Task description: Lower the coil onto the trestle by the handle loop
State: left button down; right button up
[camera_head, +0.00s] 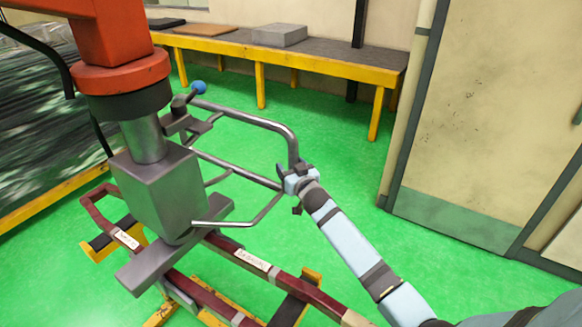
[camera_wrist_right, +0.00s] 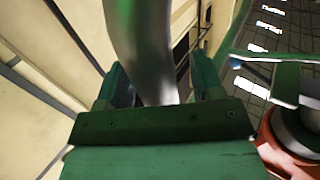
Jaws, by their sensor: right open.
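The coil (camera_head: 195,290) is a dark red bar loop with white labels, below the grey lifting head (camera_head: 160,190). The yellow trestle (camera_head: 160,313) with black pads stands under it; the lifting head hides part of both, and I cannot tell whether they touch. The handle loop (camera_head: 270,124) is a bent grey tube reaching right from the lifting head. My right gripper (camera_head: 297,178) is at the loop's right-hand end. In the right wrist view, the tube (camera_wrist_right: 150,50) passes between the open fingers of my right gripper (camera_wrist_right: 163,88). My left gripper is out of view.
An orange hoist arm (camera_head: 115,45) carries the lifting head. A yellow-legged bench (camera_head: 340,58) stands along the back and a beige door (camera_head: 480,120) at right. Green floor between them is clear.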

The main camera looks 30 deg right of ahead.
jog(key=shift+c, duration=0.2)
grip_shut()
dwell(0.3)
dwell(1.6)
